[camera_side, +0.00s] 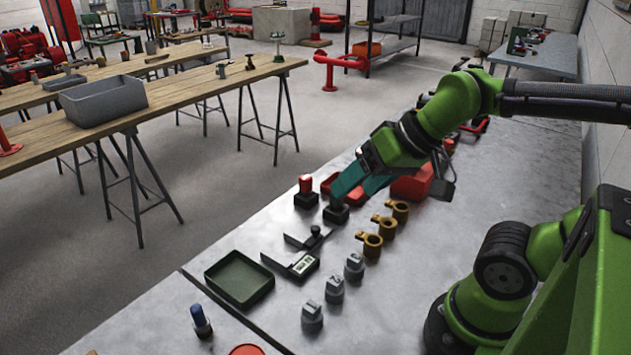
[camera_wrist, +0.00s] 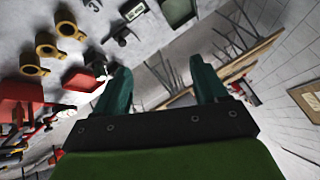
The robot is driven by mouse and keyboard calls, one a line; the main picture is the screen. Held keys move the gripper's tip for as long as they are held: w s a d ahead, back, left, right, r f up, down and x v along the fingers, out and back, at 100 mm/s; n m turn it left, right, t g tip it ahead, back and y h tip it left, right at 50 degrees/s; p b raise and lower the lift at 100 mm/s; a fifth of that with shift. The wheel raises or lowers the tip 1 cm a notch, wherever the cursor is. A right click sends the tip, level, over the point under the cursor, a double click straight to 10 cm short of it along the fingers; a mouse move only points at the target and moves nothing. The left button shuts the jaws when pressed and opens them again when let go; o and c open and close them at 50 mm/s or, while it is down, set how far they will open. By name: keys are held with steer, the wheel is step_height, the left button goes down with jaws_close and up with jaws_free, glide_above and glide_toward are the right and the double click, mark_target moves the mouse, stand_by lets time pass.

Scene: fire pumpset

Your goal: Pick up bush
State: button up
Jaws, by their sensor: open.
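No part is labelled as the bush, and I cannot tell for certain which one it is. Three brass ring-shaped parts with side lugs stand in a row in the side view, the middle one (camera_side: 383,225) among them; they also show at upper left in the wrist view, with one brass part (camera_wrist: 47,45) in their middle. A small black block (camera_side: 336,214) stands just below my gripper's teal fingers; its top is partly hidden. My gripper (camera_side: 355,189) is open, its fingers spread apart in the wrist view (camera_wrist: 161,75), with nothing visible held between them.
A red-topped block (camera_side: 305,192) stands left of the gripper. A caliper (camera_side: 292,262), a green tray (camera_side: 239,280) and several grey numbered pieces (camera_side: 334,290) lie nearer the camera. Red bins (camera_side: 411,184) lie behind the gripper. A wooden bench (camera_side: 190,85) stands across the aisle.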

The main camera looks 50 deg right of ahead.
steer(key=n+g+h, duration=0.2)
steer(key=n+g, duration=0.2)
steer(key=g, duration=0.3)
glide_above(371, 240)
steer(key=a, duration=0.1)
step_height(371, 240, down, 7)
steer(key=f, duration=1)
steer(key=shift+s+a+f, duration=0.1)
steer(key=shift+s+f, duration=0.2)
steer(key=shift+f, duration=0.05)
steer(key=shift+d+f, duration=0.15)
steer(key=shift+f, duration=1.4)
steer(key=shift+d+f, duration=0.1)
steer(key=shift+f, duration=1.45)
steer(key=shift+w, duration=0.1)
